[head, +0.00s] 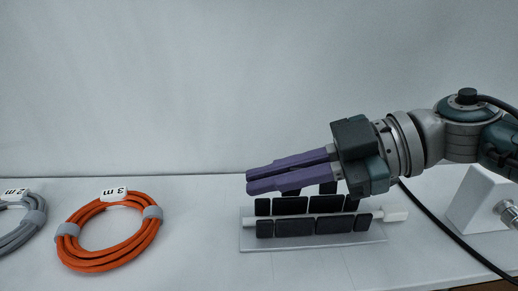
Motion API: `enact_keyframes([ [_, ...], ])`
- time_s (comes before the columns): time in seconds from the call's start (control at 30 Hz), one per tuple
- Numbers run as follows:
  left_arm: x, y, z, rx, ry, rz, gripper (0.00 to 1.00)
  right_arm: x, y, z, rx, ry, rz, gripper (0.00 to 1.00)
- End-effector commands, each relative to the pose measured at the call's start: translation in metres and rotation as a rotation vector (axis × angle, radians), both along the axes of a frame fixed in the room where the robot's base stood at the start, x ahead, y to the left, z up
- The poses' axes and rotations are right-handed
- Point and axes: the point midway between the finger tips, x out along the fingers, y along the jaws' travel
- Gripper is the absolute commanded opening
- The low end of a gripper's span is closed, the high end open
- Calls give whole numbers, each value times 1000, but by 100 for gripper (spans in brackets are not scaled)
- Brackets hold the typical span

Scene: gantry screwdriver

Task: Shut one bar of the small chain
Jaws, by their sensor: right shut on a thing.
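The small chain (294,228) is a row of black links on a flat grey plate (350,239), right of the picture's middle. A white strip (396,216) sticks out at its right end. A few dark bars (291,192) stand up from the chain, partly hidden behind my fingers. My right gripper (250,181) comes in from the right, with long purple fingers pointing left just above the chain. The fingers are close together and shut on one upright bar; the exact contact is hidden. My left gripper is not in view.
An orange cable coil (79,262) tagged 3 m lies left on the white table, and a grey coil (22,234) tagged 2 m is cut off at the left edge. A white block (478,198) with a metal fitting stands at the right. The table between orange coil and plate is clear.

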Motion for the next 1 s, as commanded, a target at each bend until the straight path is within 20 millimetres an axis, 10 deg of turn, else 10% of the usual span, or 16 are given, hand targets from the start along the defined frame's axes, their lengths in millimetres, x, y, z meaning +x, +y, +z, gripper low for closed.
enact_keyframes([
  [1.0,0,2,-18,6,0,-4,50,-20,0,-17,-1,-568,0,0],
])
